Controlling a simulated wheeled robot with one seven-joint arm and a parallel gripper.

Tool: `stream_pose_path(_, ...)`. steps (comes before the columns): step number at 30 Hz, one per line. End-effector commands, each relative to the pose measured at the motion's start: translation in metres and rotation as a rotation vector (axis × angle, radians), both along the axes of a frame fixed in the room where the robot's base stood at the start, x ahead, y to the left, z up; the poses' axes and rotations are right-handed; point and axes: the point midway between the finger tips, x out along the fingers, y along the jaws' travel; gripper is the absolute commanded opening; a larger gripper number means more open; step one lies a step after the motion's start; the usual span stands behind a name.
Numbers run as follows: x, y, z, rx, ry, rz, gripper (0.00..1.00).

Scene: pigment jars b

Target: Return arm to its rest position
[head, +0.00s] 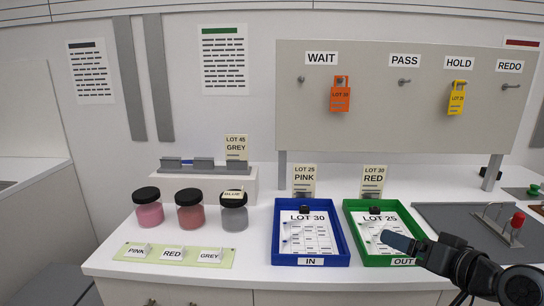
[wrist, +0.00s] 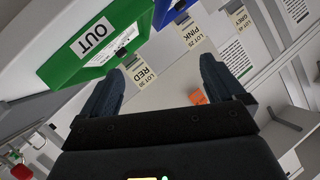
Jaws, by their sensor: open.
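My gripper (head: 388,238) reaches in from the lower right in the head view, in front of part of the green OUT tray (head: 350,232). In the wrist view my gripper (wrist: 163,75) has its two dark fingers wide apart with nothing between them. The OUT tray holds a LOT 25 sheet (head: 378,219), partly hidden by the fingers. The blue IN tray (head: 275,245) holds a LOT 30 sheet (head: 309,234). My arm covers the counter's lower right part.
Pink (head: 149,214), red (head: 190,216) and grey (head: 234,220) jars stand behind a label strip (head: 190,263). Orange (head: 340,99) and yellow (head: 457,102) tags hang under WAIT and HOLD on the board (head: 380,130). A red-knobbed lever (head: 518,219) stands at right.

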Motion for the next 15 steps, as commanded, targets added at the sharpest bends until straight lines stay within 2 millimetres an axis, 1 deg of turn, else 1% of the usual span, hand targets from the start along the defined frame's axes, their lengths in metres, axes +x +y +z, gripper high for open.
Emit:
stream_pose_path(1, -0.011, 0.014, -0.015, 0.022, -0.001, -0.019, 0.96)
stream_pose_path(5, -0.041, 0.038, -0.044, 0.053, -0.014, -0.083, 0.96)
stream_pose_path(6, -0.051, 0.045, -0.053, 0.059, -0.016, -0.102, 0.96)
stream_pose_path(8, -0.068, 0.054, -0.065, 0.065, -0.017, -0.132, 0.96)
stream_pose_path(11, -0.099, 0.066, -0.085, 0.064, -0.018, -0.18, 0.96)
stream_pose_path(14, -0.133, 0.077, -0.1, 0.053, -0.016, -0.223, 0.96)
stream_pose_path(15, -0.148, 0.08, -0.106, 0.046, -0.015, -0.239, 0.96)
